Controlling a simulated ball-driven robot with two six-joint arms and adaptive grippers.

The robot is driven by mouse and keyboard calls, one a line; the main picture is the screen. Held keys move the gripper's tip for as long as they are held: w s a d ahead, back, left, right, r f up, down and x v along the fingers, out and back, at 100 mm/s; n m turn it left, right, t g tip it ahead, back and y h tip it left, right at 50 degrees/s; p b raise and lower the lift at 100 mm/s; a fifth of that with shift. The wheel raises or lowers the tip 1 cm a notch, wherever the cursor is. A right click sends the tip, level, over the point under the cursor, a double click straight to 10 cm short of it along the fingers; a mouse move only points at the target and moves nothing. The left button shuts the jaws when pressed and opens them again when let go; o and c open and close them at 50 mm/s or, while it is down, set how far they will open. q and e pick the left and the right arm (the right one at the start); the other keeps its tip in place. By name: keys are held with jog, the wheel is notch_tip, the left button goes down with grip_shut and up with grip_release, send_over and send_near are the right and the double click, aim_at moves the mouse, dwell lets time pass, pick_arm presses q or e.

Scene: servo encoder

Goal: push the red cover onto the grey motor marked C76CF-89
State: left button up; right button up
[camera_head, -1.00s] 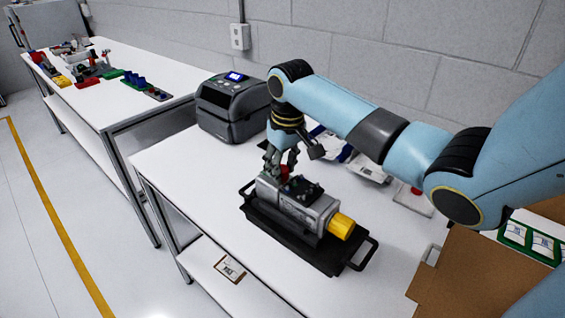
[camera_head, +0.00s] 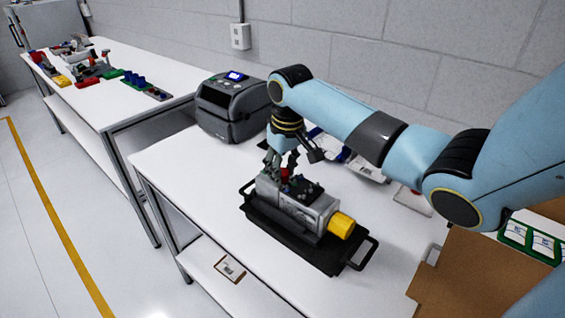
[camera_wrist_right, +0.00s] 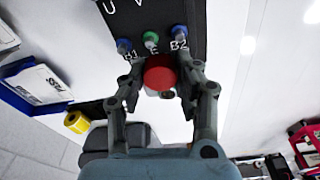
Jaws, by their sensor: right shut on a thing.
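The grey motor (camera_head: 311,216) lies in a black tray (camera_head: 323,262), with a yellow cap (camera_head: 342,225) on its near right end. Its marking is too small to read. My right gripper (camera_head: 279,173) is at the motor's far left end, shut on the red cover (camera_head: 285,174). In the right wrist view the round red cover (camera_wrist_right: 160,72) sits between the two fingertips (camera_wrist_right: 161,82), just beside the black terminal plate (camera_wrist_right: 155,14) with blue and green posts. I cannot tell if the cover touches the motor. My left gripper is not in view.
A dark grey label printer (camera_head: 232,107) stands behind the arm. Blue and white bins (camera_head: 331,147) lie behind the gripper. A cardboard box (camera_head: 470,275) is at the right. The white table (camera_head: 190,165) is clear left of the tray.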

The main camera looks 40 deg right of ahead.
jog(key=o, duration=0.8)
jog(key=shift+c, duration=0.2)
jog(key=shift+r, duration=0.25)
notch_tip(320, 180, up, 11)
jog(key=s, duration=0.1)
jog(key=shift+s+r, duration=0.2)
jog(key=shift+a, duration=0.15)
